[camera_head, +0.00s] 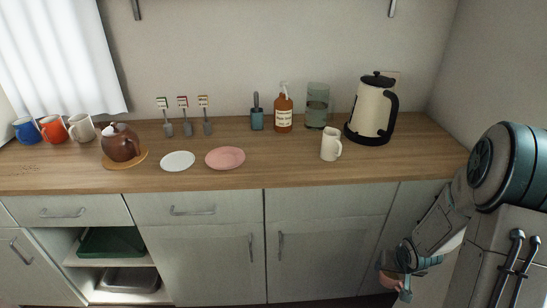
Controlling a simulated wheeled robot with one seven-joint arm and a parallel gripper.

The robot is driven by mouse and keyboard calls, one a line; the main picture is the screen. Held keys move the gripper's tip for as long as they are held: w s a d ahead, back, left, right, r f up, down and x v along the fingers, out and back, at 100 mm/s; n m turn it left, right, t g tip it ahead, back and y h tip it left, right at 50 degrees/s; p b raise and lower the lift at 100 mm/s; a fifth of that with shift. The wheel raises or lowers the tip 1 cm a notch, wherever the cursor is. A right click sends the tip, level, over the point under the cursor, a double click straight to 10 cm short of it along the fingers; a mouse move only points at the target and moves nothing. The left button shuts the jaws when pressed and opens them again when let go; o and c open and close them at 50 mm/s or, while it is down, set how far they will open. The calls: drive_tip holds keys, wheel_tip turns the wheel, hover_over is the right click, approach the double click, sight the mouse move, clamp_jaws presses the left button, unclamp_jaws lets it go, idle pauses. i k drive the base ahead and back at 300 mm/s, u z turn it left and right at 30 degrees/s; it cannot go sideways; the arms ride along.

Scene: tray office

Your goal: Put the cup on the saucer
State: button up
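A pink saucer (225,158) lies on the wooden counter, left of centre, with nothing on it. A white saucer (177,161) lies just to its left, also bare. A cream mug-like cup (331,144) stands upright on the counter right of centre, apart from both saucers. A blue mug (27,131), a red mug (53,129) and a white mug (81,128) stand at the far left. My gripper (403,290) hangs low at the right, below the counter top and in front of the cabinets. A small pinkish shape shows beside it; I cannot tell what it is or whether it is held.
A brown teapot (121,142) sits on a round wooden mat (137,160). A cream kettle (372,110), a green glass container (317,105), an amber bottle (283,112) and a blue holder (256,119) stand along the back. The counter's front strip (290,178) is clear.

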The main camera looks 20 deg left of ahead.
sight(224, 162)
drive_tip(key=k, duration=1.05)
drive_tip(key=u, duration=1.15)
drive_tip(key=i, duration=0.95)
